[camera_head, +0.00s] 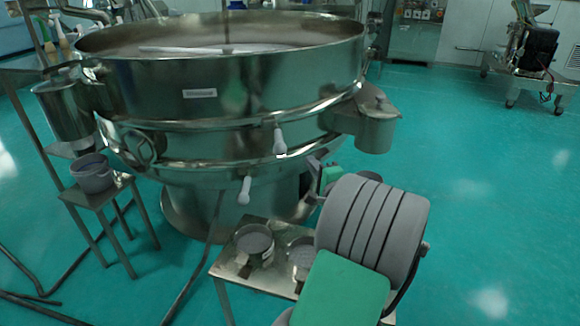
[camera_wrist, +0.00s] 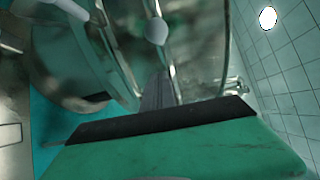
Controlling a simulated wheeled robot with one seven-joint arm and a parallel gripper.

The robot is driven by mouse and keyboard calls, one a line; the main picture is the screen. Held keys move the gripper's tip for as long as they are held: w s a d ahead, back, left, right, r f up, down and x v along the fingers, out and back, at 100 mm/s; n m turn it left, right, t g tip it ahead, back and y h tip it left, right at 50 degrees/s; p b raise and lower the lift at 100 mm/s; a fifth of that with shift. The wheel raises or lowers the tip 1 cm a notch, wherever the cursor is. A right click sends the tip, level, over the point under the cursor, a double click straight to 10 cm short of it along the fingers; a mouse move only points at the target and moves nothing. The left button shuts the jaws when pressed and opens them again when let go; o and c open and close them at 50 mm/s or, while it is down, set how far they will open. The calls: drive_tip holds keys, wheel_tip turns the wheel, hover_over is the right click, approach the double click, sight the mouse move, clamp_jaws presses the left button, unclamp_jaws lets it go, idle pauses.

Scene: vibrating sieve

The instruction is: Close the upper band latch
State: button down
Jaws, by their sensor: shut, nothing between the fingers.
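The upper band latch (camera_head: 279,140) has a white handle and hangs downward on the front of the steel sieve's upper band. A second white-handled latch (camera_head: 245,190) hangs lower and to the left on the lower band. My gripper (camera_head: 315,160) is right of and slightly below the upper latch, apart from it in the head view. Its narrow grey fingers (camera_wrist: 158,90) are shut and empty in the wrist view. A white rounded knob (camera_wrist: 156,31) shows just beyond them; I cannot tell which latch it belongs to, nor whether the fingers touch it.
The round steel sieve (camera_head: 240,80) fills the upper left. A spout (camera_head: 376,122) juts from its right side, above my arm. A low metal table (camera_head: 228,268) with pots stands below. A stand with a bucket (camera_head: 92,175) is at left.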

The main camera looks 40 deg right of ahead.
sight(277, 136)
drive_tip(key=shift+s+d+r+m+h, duration=0.15)
drive_tip(key=shift+s+d+m+h, duration=0.15)
drive_tip(key=shift+s+d, duration=0.05)
drive_tip(key=w+d+b, duration=0.1)
drive_tip(key=w, duration=1)
drive_tip(key=shift+w+r, duration=0.2)
drive_tip(key=shift+w, duration=0.15)
